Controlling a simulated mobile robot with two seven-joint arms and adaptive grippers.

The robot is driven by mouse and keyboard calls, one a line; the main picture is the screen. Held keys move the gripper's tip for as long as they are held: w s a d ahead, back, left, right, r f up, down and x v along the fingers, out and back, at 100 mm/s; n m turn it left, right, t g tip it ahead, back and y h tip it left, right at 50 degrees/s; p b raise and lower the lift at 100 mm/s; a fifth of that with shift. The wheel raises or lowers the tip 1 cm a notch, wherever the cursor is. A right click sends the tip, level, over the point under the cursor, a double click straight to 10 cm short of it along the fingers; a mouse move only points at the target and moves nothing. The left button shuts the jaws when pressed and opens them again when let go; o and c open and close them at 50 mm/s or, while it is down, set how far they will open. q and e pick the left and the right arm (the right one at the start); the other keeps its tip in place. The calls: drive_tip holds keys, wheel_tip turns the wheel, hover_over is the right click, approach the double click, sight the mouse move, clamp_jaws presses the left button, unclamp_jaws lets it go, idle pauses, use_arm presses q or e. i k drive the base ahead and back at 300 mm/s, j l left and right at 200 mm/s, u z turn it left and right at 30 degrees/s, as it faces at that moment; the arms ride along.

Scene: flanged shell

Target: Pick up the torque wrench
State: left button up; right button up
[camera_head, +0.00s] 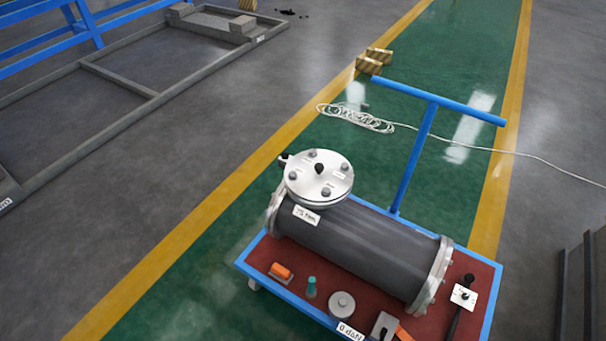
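A long dark tool that looks like the torque wrench (454,322) lies at the right end of the red-topped cart (487,277). A white square piece with a black knob (463,296) sits over or on its middle. Its lower end is near the bottom edge of the picture. The grey flanged shell (365,252) lies on the cart to its left, with a round bolted cover (318,178) on top at its left end. Neither of my grippers is in view.
Along the cart's front lie an orange block (281,271), a teal-topped item (311,287), a grey disc (341,304) and an orange-handled tool (403,333). A blue T-handle (425,130) rises behind. A white cable (355,118) crosses the green floor. Dark panels (585,280) stand right.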

sight(468, 279)
drive_tip(key=k+z, duration=0.2)
drive_tip(key=z, duration=1.25)
